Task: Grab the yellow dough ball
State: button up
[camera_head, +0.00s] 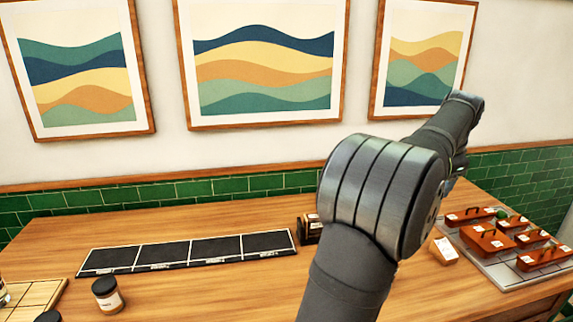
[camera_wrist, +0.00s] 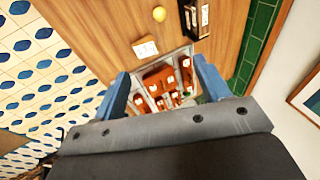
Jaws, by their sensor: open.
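The yellow dough ball (camera_wrist: 159,14) shows in the wrist view as a small round ball on the wooden table, near the top edge. It does not show in the head view, where my arm covers part of the table. My gripper (camera_wrist: 160,68) has two blue fingers, spread wide apart with nothing held between them. It is above the tray side of the table, and the ball lies beyond the fingertips, not between them. In the head view my gripper's fingers cannot be made out.
A grey tray (camera_head: 507,275) with several reddish-brown lidded boxes (camera_head: 487,240) stands at the right. A small white-labelled block (camera_head: 445,250) and a dark holder (camera_head: 309,229) stand nearby. A black sectioned mat (camera_head: 190,252), a jar (camera_head: 107,294) and a wooden board (camera_head: 35,299) are to the left.

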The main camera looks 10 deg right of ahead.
jog(key=shift+c, duration=0.6)
jog(key=w+d+f+n, duration=0.1)
jog(key=w+f+n, duration=0.1)
jog(key=f, duration=0.6)
jog(key=w+d+f+n+g+h, duration=0.1)
jog(key=w+f, duration=0.3)
jog(key=f, duration=0.4)
jog(key=w+d+f+n, duration=0.2)
jog(key=w+f+n, duration=0.1)
jog(key=f, duration=0.5)
jog(key=shift+w+d+n+h, duration=0.25)
jog(key=shift+n+h, duration=0.15)
jog(key=shift+n, duration=0.2)
jog(key=shift+x, duration=3.25)
jog(key=shift+w+a, duration=0.1)
jog(key=shift+w, duration=0.1)
jog(key=shift+c, duration=0.2)
jog(key=c, duration=1)
